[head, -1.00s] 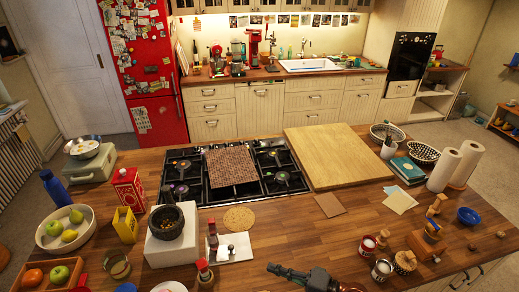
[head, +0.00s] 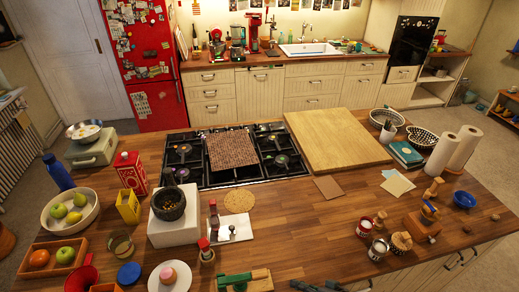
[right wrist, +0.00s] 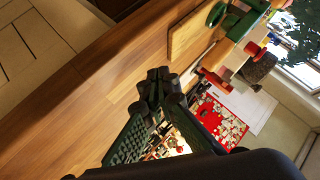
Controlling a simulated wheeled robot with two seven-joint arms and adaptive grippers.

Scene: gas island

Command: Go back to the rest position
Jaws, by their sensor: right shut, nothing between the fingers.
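My right gripper (head: 316,286) shows only in part at the bottom edge of the head view, right of the green device on a wooden board (head: 243,281). In the right wrist view my right gripper's dark fingers (right wrist: 160,88) are together and hold nothing. They are beside the wooden island top (right wrist: 70,95), apart from the things on it. The green device (right wrist: 240,25) and its board also show at the top there. My left gripper is in neither view.
The island top (head: 300,225) carries a hob (head: 185,160), a large cutting board (head: 335,140), a white block with a mortar (head: 168,205), a plate with a donut (head: 170,278) and small cans (head: 378,248). The middle front of the top is fairly clear.

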